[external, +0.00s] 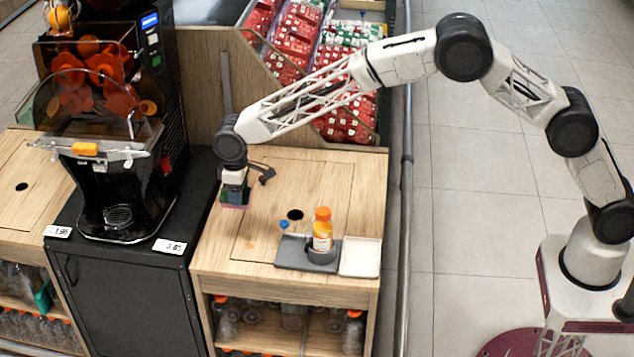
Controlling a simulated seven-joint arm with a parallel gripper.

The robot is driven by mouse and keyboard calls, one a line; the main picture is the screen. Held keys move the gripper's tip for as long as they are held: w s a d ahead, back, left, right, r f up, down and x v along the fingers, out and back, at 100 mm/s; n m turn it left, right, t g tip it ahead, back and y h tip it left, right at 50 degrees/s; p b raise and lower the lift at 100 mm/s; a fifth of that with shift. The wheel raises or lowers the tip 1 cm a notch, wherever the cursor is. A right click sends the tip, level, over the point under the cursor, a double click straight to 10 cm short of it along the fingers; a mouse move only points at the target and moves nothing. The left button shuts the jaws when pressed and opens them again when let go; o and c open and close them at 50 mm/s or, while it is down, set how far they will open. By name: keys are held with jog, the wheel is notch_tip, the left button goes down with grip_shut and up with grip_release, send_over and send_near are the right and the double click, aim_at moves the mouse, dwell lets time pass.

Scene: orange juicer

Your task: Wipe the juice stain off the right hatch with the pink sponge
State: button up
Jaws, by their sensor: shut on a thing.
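My gripper (235,190) points down over the left side of the right wooden counter, shut on the pink sponge (235,205). The sponge shows as a thin pink layer under a darker green part, below the fingers. Whether it touches the wood cannot be told. The right hatch (325,188) is the outlined panel in the counter top, with a dark round hole (295,214). A small faint orange juice stain (250,245) lies on the hatch's front left part, in front of the sponge and slightly right of it.
An orange-capped bottle (322,238) stands in a grey tray (292,255), beside a white tray (360,257). A small blue cap (284,224) lies near the hole. The black juicer (120,190) stands to the left. Red packages (300,45) fill the display behind.

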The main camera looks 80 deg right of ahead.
aim_at(239, 208)
jog(key=shift+s+a+f+y, duration=0.2)
jog(key=shift+a+f+y, duration=0.25)
jog(key=shift+a+y, duration=0.45)
jog(key=shift+a+f+y, duration=0.1)
jog(key=shift+a+y, duration=0.55)
jog(key=shift+y, duration=0.55)
jog(key=shift+f, duration=2.45)
jog(key=shift+r, duration=0.55)
